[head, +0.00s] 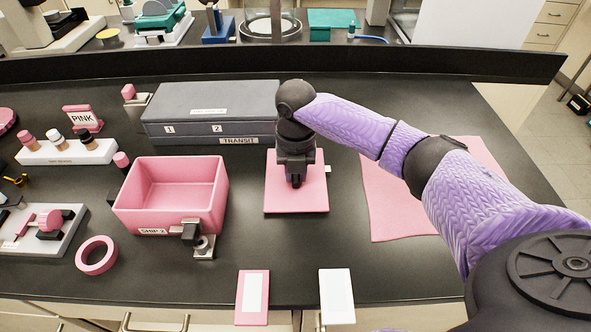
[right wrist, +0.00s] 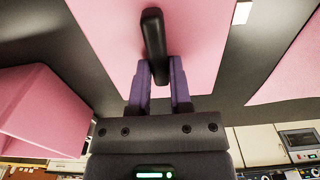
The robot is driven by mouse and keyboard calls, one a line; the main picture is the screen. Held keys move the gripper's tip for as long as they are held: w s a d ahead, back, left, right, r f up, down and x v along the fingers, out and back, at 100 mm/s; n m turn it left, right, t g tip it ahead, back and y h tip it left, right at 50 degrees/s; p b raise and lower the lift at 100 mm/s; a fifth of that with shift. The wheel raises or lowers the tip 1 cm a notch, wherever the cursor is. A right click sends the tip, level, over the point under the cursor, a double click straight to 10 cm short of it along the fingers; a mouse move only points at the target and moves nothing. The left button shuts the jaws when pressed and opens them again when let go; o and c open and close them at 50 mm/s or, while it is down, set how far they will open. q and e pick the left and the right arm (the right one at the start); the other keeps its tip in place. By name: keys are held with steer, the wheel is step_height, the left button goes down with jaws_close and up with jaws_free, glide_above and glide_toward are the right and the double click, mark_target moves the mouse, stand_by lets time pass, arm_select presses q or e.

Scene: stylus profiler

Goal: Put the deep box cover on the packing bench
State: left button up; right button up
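A flat pink square plate with a black bar handle, apparently the deep box cover (head: 309,199), lies flat at the middle of the dark bench (head: 330,270). I cannot tell whether it touches the top. It also fills the upper middle of the right wrist view (right wrist: 205,30). My right gripper (head: 295,182) points down over it. In the right wrist view its purple fingers (right wrist: 160,75) stand close on both sides of the handle and look shut on it. The open pink box marked SHIP 2 (head: 170,222) stands left of the cover. My left gripper is not in view.
A grey TRANSIT case (head: 210,100) lies behind the box and cover. A pink mat (head: 395,205) lies to the right, partly under my right arm. A pink ring (head: 97,255) and a metal latch block (head: 204,247) are near the box. Two cards overlap the front edge.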

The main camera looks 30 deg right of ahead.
steer(key=o, duration=0.4)
steer(key=shift+c, duration=0.2)
steer(key=shift+r, duration=0.1)
step_height(320, 180, up, 12)
steer(key=p, duration=0.3)
steer(key=shift+p, duration=0.35)
